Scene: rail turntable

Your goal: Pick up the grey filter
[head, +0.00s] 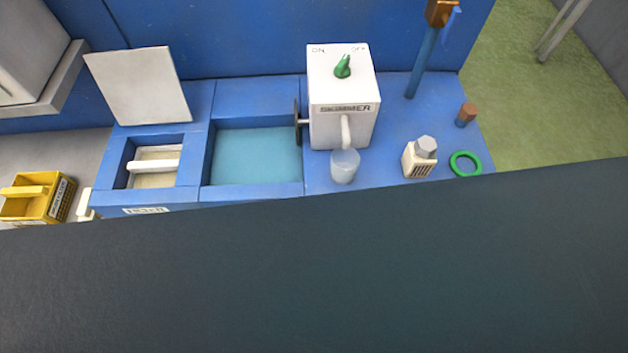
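No part is plainly marked as the grey filter. A pale grey-beige insert (155,181) with a white bar handle (153,165) sits in the left compartment (118,172) of the blue unit. The label on that compartment's front is partly cut off. A grey lid panel (140,86) stands raised behind the open compartment. A small cream slotted block (418,166) with a grey faceted cap (426,146) stands on the right deck; I cannot tell whether it is a filter. Neither of my grippers is in view.
A water basin (256,155) lies beside a white skimmer box (342,124) with a green knob (342,66). A translucent cup (344,166) is under its spout. A green ring (465,164) and yellow basket (38,198) lie at the sides. A dark surface hides the lower half.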

